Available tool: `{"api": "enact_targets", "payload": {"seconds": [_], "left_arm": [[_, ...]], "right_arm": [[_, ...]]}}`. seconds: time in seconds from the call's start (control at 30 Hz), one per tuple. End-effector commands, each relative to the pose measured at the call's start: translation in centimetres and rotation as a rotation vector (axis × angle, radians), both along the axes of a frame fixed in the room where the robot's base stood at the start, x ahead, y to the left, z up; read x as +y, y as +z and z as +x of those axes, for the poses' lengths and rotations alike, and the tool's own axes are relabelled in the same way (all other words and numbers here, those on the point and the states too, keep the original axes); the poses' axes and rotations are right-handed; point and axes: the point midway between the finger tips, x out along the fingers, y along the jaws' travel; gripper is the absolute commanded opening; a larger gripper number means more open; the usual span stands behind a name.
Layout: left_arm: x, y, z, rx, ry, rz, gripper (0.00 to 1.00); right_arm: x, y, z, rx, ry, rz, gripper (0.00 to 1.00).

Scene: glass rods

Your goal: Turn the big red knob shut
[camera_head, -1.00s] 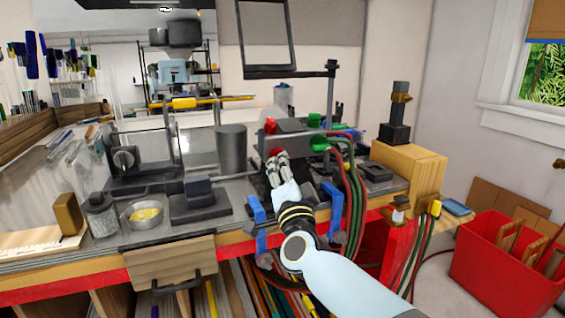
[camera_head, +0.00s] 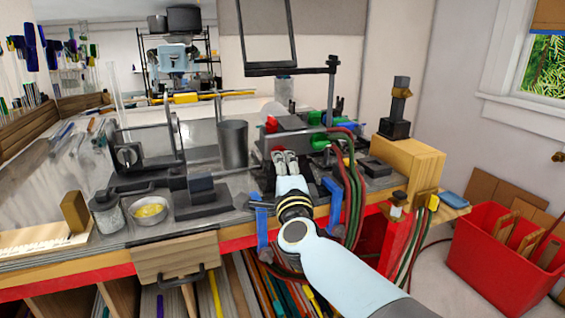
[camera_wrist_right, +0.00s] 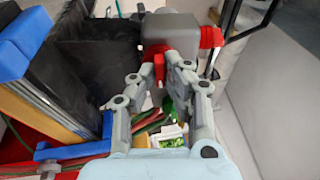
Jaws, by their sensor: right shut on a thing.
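In the right wrist view a red knob (camera_wrist_right: 158,68) shows between my right gripper's fingertips, below a grey block-shaped body (camera_wrist_right: 170,28). My right gripper (camera_wrist_right: 167,66) is shut on this knob. Another red part (camera_head: 271,124) is at the torch's upper left; a red part (camera_wrist_right: 210,38) also shows right of the grey body in the wrist view. My left gripper is not in view.
Red and green hoses (camera_head: 352,190) hang just right of my right gripper. Blue clamps (camera_head: 261,222) grip the bench edge. A metal cup (camera_head: 233,145) and a bowl (camera_head: 149,211) stand to the left. A red bin (camera_head: 492,272) is on the floor at right.

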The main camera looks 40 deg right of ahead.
Motion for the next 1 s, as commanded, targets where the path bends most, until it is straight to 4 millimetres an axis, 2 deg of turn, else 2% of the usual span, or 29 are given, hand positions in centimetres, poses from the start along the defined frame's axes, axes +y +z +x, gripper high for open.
{"api": "enact_targets", "payload": {"seconds": [0.43,0.47,0.63,0.87,1.0], "left_arm": [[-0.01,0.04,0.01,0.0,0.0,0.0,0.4],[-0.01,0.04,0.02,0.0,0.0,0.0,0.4],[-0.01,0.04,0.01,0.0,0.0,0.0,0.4],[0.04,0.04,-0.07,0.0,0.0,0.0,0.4],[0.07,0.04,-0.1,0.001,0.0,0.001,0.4]], "right_arm": [[0.01,-0.16,-0.04,-0.001,0.002,0.013,0.0],[0.01,-0.16,-0.04,-0.001,0.002,0.013,0.13],[0.0,-0.12,-0.03,-0.001,0.002,0.011,0.34],[0.02,-0.06,-0.04,-0.002,0.002,0.01,0.34],[0.41,-0.34,-0.84,0.001,0.002,0.012,0.34]]}}
